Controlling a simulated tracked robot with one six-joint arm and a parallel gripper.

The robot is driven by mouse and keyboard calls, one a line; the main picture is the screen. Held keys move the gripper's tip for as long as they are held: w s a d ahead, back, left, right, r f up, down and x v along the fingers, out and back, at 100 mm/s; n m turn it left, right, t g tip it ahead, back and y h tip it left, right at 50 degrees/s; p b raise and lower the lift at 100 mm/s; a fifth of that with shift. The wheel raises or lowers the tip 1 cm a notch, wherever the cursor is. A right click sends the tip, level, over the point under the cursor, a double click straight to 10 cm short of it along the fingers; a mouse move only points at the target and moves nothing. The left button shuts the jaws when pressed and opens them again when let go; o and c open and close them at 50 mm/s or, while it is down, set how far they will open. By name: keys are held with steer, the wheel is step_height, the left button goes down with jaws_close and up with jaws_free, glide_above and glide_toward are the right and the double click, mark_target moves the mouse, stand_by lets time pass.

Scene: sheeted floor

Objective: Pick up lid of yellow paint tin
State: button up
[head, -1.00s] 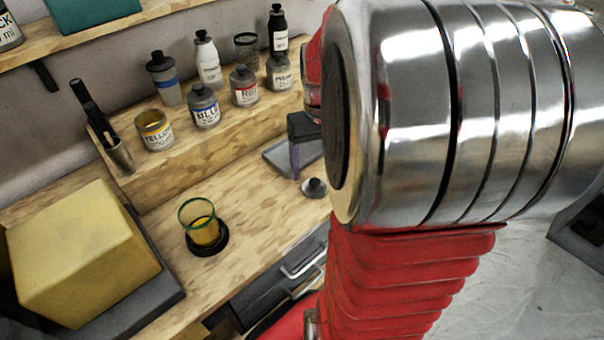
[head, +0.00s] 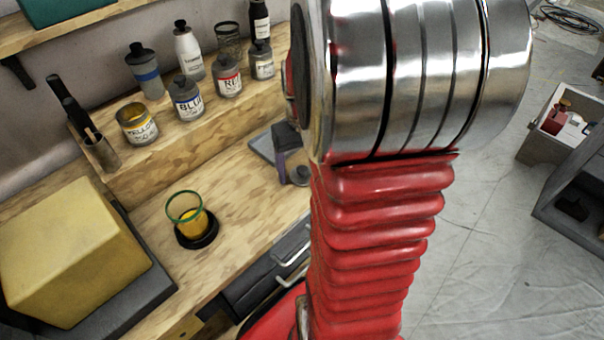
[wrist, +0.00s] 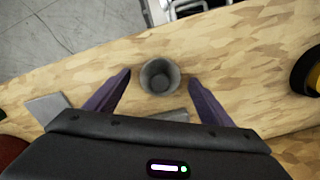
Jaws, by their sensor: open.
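The yellow paint tin (head: 137,124) stands uncovered on the raised wooden shelf, its yellow paint showing. A small round grey lid (head: 300,175) lies on the workbench, partly hidden behind my arm. It also shows in the wrist view (wrist: 160,76), between my purple fingertips, with bare space on both sides. My gripper (head: 284,165) is just above and beside the lid in the head view. It is open and empty, the fingers spread around the lid without visible contact.
A grey flat tray (head: 262,148) lies behind my gripper. A large yellow block (head: 70,250) is further left. Several grey bottles and tins stand on the shelf. The bench's front edge and drawers are close by.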

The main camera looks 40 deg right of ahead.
stand_by(0.5)
steer(key=c, duration=1.1)
steer(key=shift+r, duration=0.1)
step_height(320, 180, up, 10)
steer(key=shift+f, duration=0.1)
stand_by(0.6)
